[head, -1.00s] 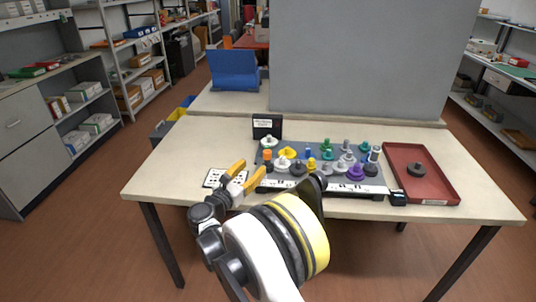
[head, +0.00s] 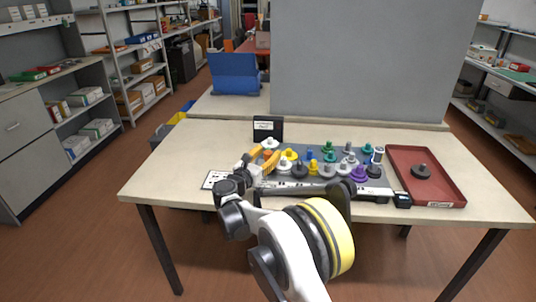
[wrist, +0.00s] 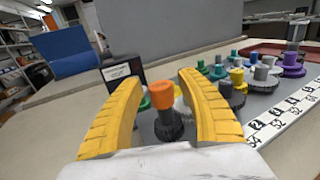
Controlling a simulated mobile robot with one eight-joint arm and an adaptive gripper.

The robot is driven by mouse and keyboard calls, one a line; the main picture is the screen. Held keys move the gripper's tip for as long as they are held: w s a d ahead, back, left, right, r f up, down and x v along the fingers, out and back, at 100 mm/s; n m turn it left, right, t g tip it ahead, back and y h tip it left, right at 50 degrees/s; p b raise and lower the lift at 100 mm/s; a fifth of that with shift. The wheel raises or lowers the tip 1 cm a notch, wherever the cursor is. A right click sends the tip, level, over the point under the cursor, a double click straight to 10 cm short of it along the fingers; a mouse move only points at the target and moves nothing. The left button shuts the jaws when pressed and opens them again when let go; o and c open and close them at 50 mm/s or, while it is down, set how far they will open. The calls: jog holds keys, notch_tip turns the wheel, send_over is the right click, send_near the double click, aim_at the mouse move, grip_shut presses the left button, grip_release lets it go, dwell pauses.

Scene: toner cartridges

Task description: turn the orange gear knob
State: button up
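My gripper is open and holds nothing. In the head view my gripper (head: 262,161) is at the left end of the grey board (head: 318,176), and its fingers partly hide the orange knob there.
Several other coloured gear knobs crowd the board to the right, including a yellow one (wrist: 236,77) and a purple one (head: 359,172). A dark sign (head: 267,129) stands behind. A red tray (head: 440,185) holds a dark gear. The table's left side is clear.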

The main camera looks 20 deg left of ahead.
grip_shut()
jog(key=shift+n+y, duration=0.3)
jog(key=shift+y, duration=0.2)
jog(key=n+y, duration=0.2)
jog(key=y, duration=0.1)
jog(key=n+y, duration=0.2)
jog(key=y, duration=0.1)
jog(key=shift+d, duration=0.15)
jog(key=shift+n+g+y, duration=0.8)
jog(key=shift+n+y, duration=0.3)
jog(key=shift+y, duration=0.5)
jog(key=shift+n+g+y, duration=0.8)
jog(key=shift+n+y, duration=0.3)
jog(key=shift+y, duration=0.5)
jog(key=shift+o, duration=1.6)
grip_release()
